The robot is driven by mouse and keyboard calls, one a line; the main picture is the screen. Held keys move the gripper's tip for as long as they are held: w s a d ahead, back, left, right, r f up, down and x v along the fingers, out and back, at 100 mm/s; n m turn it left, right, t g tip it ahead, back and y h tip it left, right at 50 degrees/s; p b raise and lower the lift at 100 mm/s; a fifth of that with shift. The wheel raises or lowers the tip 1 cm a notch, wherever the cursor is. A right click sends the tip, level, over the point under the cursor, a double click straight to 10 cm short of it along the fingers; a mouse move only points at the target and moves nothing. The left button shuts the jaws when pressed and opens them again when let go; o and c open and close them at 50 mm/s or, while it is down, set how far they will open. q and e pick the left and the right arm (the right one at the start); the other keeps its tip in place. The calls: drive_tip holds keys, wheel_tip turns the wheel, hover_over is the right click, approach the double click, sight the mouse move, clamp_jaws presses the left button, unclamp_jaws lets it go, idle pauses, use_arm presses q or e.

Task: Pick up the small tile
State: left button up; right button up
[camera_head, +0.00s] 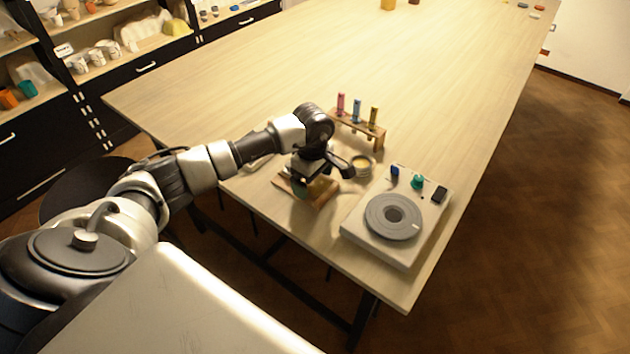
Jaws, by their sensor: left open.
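My left arm reaches in from the left over the near part of the table (230,90). My left gripper (322,174) is open and points down above a small wooden board or stand (296,187). A dull greenish-brown rounded thing (322,188) shows just under the fingers. I cannot tell what it is or whether the fingers touch it. I cannot make out the small tile for certain; the gripper hides part of the board. My right gripper is not in view.
Right of the gripper are a small round container (362,165) and a pale device with a grey disc (393,216) and knobs. Behind stands a wooden rack with colored tubes (358,128). The table's far middle is clear. Shelves with pottery (110,50) stand at the left.

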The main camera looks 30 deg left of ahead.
use_arm(q)
drive_tip(key=shift+f, duration=0.4)
drive_tip(key=shift+c, duration=0.4)
drive_tip(key=c, duration=1)
drive_tip(key=shift+o, duration=0.2)
drive_tip(key=shift+r, duration=0.1)
